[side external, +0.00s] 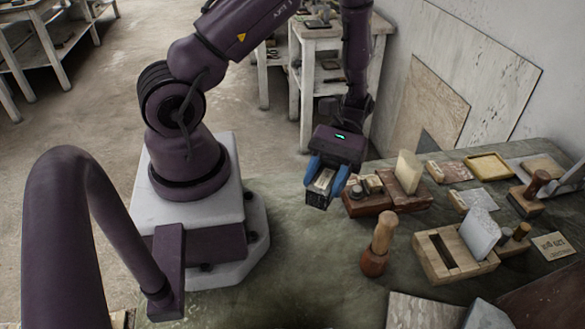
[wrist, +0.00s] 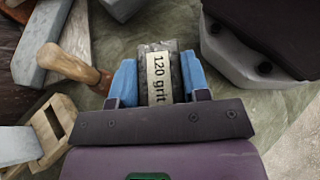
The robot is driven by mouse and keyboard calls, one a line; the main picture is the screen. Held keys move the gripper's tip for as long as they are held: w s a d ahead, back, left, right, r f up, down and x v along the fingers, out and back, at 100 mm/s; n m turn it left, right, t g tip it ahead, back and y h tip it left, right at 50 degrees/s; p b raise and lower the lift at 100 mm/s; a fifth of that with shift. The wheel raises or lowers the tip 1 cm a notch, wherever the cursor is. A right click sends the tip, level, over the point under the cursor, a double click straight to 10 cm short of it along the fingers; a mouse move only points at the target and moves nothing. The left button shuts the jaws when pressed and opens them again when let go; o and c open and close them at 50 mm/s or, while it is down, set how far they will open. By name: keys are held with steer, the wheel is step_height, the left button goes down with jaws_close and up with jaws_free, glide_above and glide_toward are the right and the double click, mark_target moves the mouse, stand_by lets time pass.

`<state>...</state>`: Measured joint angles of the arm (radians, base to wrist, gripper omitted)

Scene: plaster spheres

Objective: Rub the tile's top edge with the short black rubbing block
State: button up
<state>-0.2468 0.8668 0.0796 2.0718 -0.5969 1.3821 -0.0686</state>
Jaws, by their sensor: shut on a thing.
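My gripper (side external: 326,187) is shut on the short black rubbing block (side external: 316,199), its blue fingers on either side of it. In the wrist view the block (wrist: 158,82) shows dark sides and a pale label reading "120 grit". It is near my base, apart from the slabs; its height over the bench is hard to judge. A pale marbled slab (side external: 425,311) is cut off at the bottom of the side view, and a pale grey slab (side external: 480,232) stands tilted in a wooden holder (side external: 435,255). I cannot tell which is the tile.
A wooden-handled tool (side external: 379,245) stands upright right of my gripper. Behind are reddish-brown blocks (side external: 368,203), a cream slab (side external: 408,171) and a yellow tray (side external: 489,166). The green-grey bench (side external: 300,270) is clear between my base and the tool.

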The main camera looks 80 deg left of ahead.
steer(key=w+r+n+t+h, duration=0.3)
steer(key=w+n+t, duration=0.5)
steer(key=w+t, duration=0.1)
step_height(320, 180, up, 4)
steer(key=n+t+y, duration=0.4)
steer(key=n+t, duration=0.5)
glide_above(413, 164)
steer(key=shift+d+f, duration=0.15)
steer(key=shift+f, duration=2.8)
steer(key=shift+f, duration=0.45)
steer(key=shift+s+a, duration=0.75)
steer(key=shift+a, duration=0.05)
steer(key=shift+w+d, duration=1.55)
steer(key=shift+d, duration=0.05)
